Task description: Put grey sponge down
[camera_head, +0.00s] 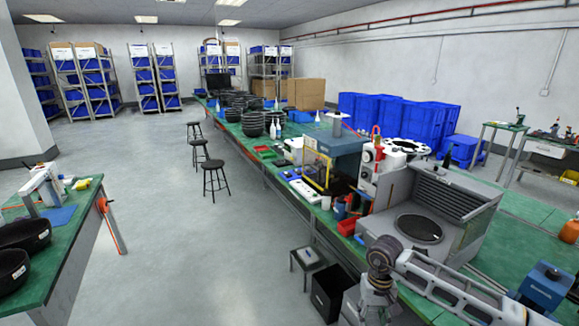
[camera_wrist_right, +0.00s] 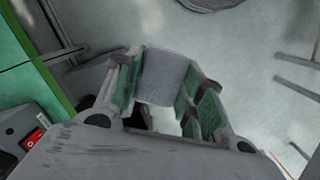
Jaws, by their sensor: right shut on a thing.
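The grey sponge (camera_wrist_right: 163,75) shows in the right wrist view as a small grey block between the fingers. My right gripper (camera_wrist_right: 166,82) is shut on it, with a green-padded finger on each side. The grey floor shows behind and below the sponge, so it is held in the air, clear of the green bench (camera_wrist_right: 22,70) at the left of that view. In the head view my right arm reaches in from the lower right, but I cannot make out the gripper or the sponge there. My left gripper is not in view.
The long green bench (camera_head: 455,312) carries a grey machine with a round dark plate (camera_head: 419,228), a red bin (camera_head: 347,226) and other equipment. A small stool (camera_head: 308,257) and a black bin (camera_head: 330,290) stand beside it. The aisle floor (camera_head: 170,230) is open.

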